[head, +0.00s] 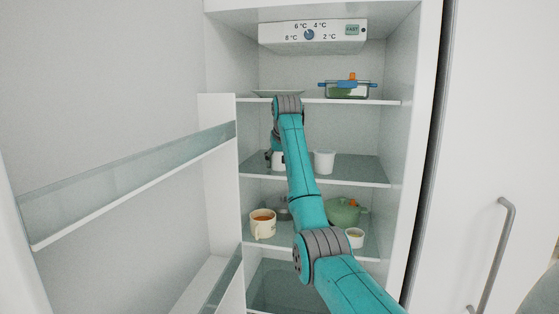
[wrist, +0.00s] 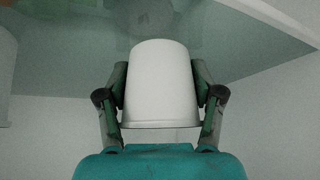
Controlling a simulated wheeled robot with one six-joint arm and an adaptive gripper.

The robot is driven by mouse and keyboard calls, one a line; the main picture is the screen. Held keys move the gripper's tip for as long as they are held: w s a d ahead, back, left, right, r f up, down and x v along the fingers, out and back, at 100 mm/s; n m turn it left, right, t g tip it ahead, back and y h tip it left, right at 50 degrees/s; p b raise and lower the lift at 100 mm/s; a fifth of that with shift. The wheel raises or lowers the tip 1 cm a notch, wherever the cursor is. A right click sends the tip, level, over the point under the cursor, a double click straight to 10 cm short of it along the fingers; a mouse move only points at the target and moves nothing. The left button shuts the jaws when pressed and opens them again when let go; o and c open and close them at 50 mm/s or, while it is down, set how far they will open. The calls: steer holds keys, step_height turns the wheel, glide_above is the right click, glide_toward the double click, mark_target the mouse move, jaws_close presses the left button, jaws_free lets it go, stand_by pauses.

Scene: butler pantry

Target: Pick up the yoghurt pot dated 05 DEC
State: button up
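A white yoghurt pot (wrist: 160,90) is between the two fingers of my gripper (wrist: 160,78) in the wrist view. The fingers lie against both its sides, and the gripper looks shut on it. Its plain side shows no readable date. In the head view this pot (head: 279,161) is partly hidden by my arm, at the middle glass shelf. A second white pot (head: 324,161) stands to its right on that shelf. Part of it also shows at the left edge of the wrist view (wrist: 5,75). No date is readable on it either.
The middle shelf (head: 355,170) is clear right of the second pot. Above are a plate (head: 277,93) and a lidded glass dish (head: 347,90). Below are a mug (head: 262,224), a green pot (head: 345,212) and a small white cup (head: 355,238). The open fridge door (head: 120,185) stands left.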

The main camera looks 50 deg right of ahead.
steer(key=c, duration=0.3)
steer(key=shift+r, duration=0.3)
stand_by(0.3)
